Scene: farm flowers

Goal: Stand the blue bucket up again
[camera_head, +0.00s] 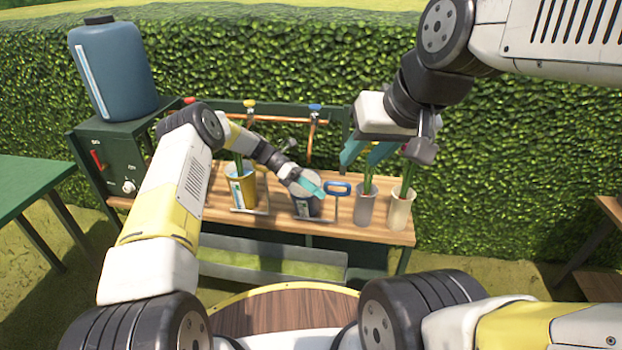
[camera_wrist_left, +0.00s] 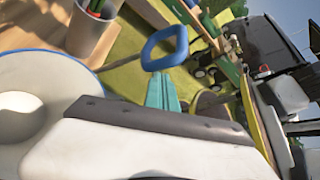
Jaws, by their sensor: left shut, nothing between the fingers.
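A blue-rimmed bucket with a pale inside (camera_wrist_left: 38,128) fills the left of the left wrist view. In the head view only a dark part of it (camera_head: 306,208) shows on the bench, mostly hidden behind my left gripper, so I cannot tell whether it stands upright or is tilted. My left gripper (camera_head: 312,188) is shut and empty, just above the bucket. Its teal fingers (camera_wrist_left: 163,93) point towards a blue handle loop (camera_wrist_left: 165,48), which stands on a metal stand beside the bucket (camera_head: 337,189). My right gripper (camera_head: 366,154) is open and empty above the grey pot.
A yellow bucket (camera_head: 243,190) with green stems stands left on the wooden bench (camera_head: 285,224). A grey pot (camera_head: 366,208) and a cream pot (camera_head: 400,212), both with stems, stand at the right. A blue tank (camera_head: 112,68) and taps are behind, before a hedge.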

